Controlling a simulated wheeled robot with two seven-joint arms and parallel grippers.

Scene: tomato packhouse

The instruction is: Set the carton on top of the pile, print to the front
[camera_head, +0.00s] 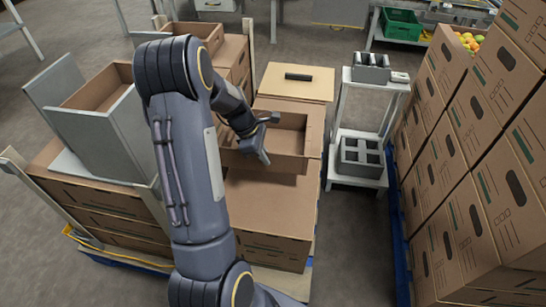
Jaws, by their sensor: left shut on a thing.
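My left arm reaches up the middle of the head view. Its gripper (268,139) is shut on the open brown carton (300,165), at its left end. The carton is empty as far as I see and sits level over the back part of the carton pile (265,238). I cannot tell whether it touches the pile or hangs just above it. No print shows on the carton's visible near side; its other outer sides are hidden. The pile's front face carries thin dark print lines. My right gripper is not in view.
A light board with a black bar (298,76) lies behind the carton. A white stand (352,176) with grey trays is close on the right. Tall printed cartons (458,170) stand farther right. At left, an open carton (100,88) sits between grey panels on stacked cartons.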

